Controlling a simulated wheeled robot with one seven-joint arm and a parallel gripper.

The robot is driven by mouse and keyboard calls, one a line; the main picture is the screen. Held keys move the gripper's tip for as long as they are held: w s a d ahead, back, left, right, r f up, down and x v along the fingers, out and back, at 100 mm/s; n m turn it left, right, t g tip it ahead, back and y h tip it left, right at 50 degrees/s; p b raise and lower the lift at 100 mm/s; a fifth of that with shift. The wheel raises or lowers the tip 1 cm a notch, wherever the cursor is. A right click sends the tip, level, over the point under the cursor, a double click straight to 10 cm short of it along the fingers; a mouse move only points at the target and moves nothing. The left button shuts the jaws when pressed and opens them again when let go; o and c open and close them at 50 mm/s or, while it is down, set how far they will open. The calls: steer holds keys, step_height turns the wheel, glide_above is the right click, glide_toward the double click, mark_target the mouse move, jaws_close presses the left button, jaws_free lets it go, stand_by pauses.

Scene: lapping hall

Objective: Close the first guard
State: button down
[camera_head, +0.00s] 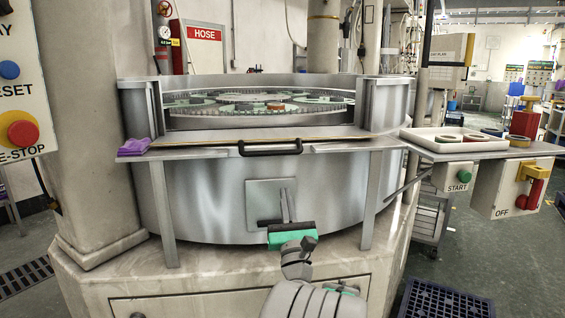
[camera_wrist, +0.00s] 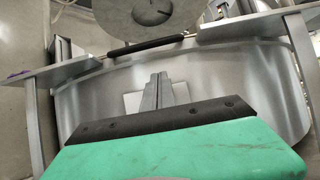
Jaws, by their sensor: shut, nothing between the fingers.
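The lapping machine's round grey housing (camera_head: 220,190) fills the middle of the head view. Its front opening is uncovered and shows the toothed plate (camera_head: 255,108) inside. The guard's black bar handle (camera_head: 270,148) is level with the front ledge, below the opening; it also shows in the wrist view (camera_wrist: 146,46). The guard panel itself is hard to make out. My gripper (camera_head: 284,194) is below the handle, in front of the housing, with its fingers pointing up and apart from the handle. In the wrist view the fingers (camera_wrist: 158,80) are together and empty.
A purple cloth (camera_head: 134,146) lies on the ledge's left end. A white tray (camera_head: 445,146) with parts rests on the right shelf, above the START box (camera_head: 458,178) and OFF box (camera_head: 505,190). The E-STOP panel (camera_head: 20,100) is at left. A dark crate (camera_head: 445,298) stands on the floor.

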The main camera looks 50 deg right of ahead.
steer(key=shift+w+d+r+p, duration=0.55)
steer(key=shift+w+r, duration=0.05)
steer(key=shift+r, duration=0.5)
steer(key=shift+w+d+r+p, duration=0.6)
steer(key=shift+w+r, duration=0.05)
steer(key=shift+r, duration=0.5)
steer(key=shift+w+d+r+p, duration=0.55)
steer(key=shift+w+r, duration=0.05)
steer(key=shift+r, duration=0.5)
steer(key=r+p, duration=0.1)
steer(key=p, duration=0.3)
steer(key=shift+s+a+r, duration=0.1)
steer(key=shift+r, duration=0.15)
